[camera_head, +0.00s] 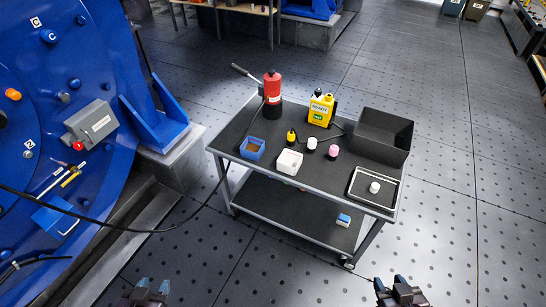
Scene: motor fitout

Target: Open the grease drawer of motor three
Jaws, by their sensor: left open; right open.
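A large blue motor (95,70) fills the left side of the view. Low on its face is a blue drawer-like box (52,214) with a pale bar handle (70,228). I cannot tell how far this box stands out from the motor. A dark cable crosses just in front of it. My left gripper (154,286) is open and empty at the bottom edge, to the right of and below the box, well apart from it. My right gripper (389,282) is open and empty at the bottom edge, below the cart's right end.
A grey box with a red button (79,145) sits on the motor above the drawer-like box. A two-shelf cart (233,131) stands at centre, carrying a red pump (272,86), a yellow can (321,110), a black bin (381,136) and small containers.

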